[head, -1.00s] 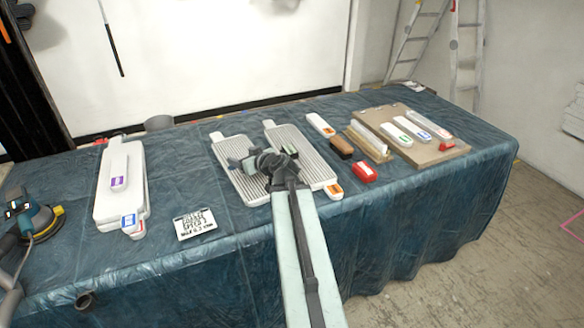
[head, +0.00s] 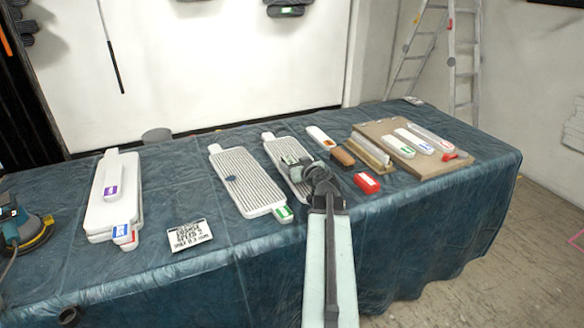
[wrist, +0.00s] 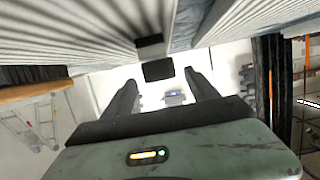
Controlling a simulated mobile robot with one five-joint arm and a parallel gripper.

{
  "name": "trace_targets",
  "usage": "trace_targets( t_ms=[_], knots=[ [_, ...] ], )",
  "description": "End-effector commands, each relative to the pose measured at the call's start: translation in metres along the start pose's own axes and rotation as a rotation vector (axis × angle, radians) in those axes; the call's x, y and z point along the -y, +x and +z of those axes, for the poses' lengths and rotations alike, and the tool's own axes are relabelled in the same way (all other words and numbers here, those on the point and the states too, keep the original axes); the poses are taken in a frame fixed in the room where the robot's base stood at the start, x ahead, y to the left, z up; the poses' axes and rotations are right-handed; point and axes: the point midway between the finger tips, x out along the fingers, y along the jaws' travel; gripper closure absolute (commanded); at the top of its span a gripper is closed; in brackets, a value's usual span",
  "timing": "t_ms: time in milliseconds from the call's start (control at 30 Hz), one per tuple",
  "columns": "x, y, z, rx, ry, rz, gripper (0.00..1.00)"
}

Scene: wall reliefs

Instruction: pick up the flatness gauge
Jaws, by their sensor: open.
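I cannot tell which thing is the flatness gauge. Two ribbed white boards lie side by side on the blue-covered table, the left board (head: 246,190) and the right board (head: 273,146). The left one has a green tag and a dark oval spot (head: 231,179). My gripper (head: 291,162) is over the right board and hides part of it. In the wrist view my two dark fingers (wrist: 160,80) are apart with nothing held between them. A small dark block (wrist: 158,70) shows near the fingertips, below a ribbed surface.
A white board stack (head: 97,217) and a sander (head: 24,232) are at left. A printed card (head: 188,235) lies in front. A red block (head: 367,183), brown block (head: 342,157) and wooden board (head: 428,168) with white bars are at right. The table's front left is mostly clear.

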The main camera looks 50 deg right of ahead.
Motion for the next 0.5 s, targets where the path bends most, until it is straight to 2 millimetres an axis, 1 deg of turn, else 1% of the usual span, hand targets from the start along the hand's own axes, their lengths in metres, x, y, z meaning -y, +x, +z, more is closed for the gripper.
trace_targets(
  t_ms=[33, 100, 167, 333, 367, 400, 467, 500],
  knots=[
    [-0.001, 0.014, 0.002, 0.000, 0.000, -0.002, 0.32],
    [-0.001, 0.024, 0.002, 0.000, 0.001, -0.002, 0.32],
    [0.000, 0.027, 0.001, 0.000, 0.001, -0.001, 0.32],
    [0.001, 0.026, 0.000, 0.000, 0.001, -0.001, 0.32],
    [0.001, 0.026, 0.000, 0.000, 0.001, -0.001, 0.38],
    [0.001, 0.026, 0.000, 0.000, 0.001, -0.001, 0.49],
    [0.001, 0.026, 0.000, 0.000, 0.001, -0.001, 0.65],
    [0.001, 0.026, 0.000, 0.000, 0.001, -0.001, 0.76]
  ],
)
